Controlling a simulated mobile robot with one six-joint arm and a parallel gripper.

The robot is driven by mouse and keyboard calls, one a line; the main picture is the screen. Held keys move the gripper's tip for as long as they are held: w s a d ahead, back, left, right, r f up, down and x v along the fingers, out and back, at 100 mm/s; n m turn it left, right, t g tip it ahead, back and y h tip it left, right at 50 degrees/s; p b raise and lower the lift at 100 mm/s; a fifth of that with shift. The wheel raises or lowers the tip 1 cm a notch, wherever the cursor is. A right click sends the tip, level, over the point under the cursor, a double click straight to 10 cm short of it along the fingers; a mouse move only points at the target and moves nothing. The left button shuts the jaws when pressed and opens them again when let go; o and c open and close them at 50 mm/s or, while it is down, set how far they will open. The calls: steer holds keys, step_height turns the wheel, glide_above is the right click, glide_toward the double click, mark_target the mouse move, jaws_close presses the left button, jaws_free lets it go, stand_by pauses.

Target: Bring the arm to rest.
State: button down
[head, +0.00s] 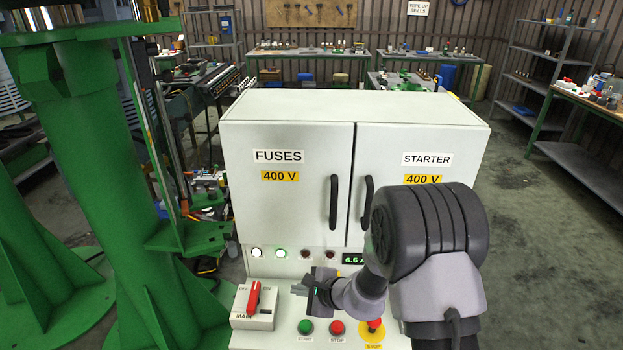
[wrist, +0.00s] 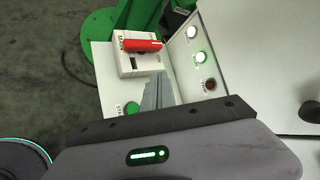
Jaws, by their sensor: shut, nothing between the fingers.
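My gripper (head: 312,287) is shut and empty. It hangs over the sloped front panel of a white cabinet, between the MAIN switch (head: 254,298) and the green START button (head: 306,327). In the wrist view its closed grey fingers (wrist: 158,94) point toward the red switch handle (wrist: 142,45), just short of it in the picture; I cannot tell the exact gap. In the head view the red handle stands roughly upright. My arm bends in front of the right cabinet door and hides part of it.
The cabinet (head: 290,210) has shut FUSES and STARTER doors with black handles. A white lamp (wrist: 191,31) and a green lamp (wrist: 200,57) are lit; a red one (wrist: 209,84) is dark. A green column (head: 85,160) stands close left. Floor is open at right.

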steer(key=s+r+n+g+y, duration=0.1)
steer(key=s+r+n, duration=0.3)
steer(key=s+r, duration=0.5)
steer(key=s+r+n+g, duration=0.1)
steer(key=s+r+n, duration=0.4)
steer(key=r, duration=0.8)
steer(key=s+d+r+n+h, duration=0.3)
steer(key=s+d+h, duration=0.3)
steer(key=s+d, duration=0.8)
steer(key=shift+s+t+b, duration=0.4)
steer(key=shift+s, duration=0.75)
stand_by(3.2)
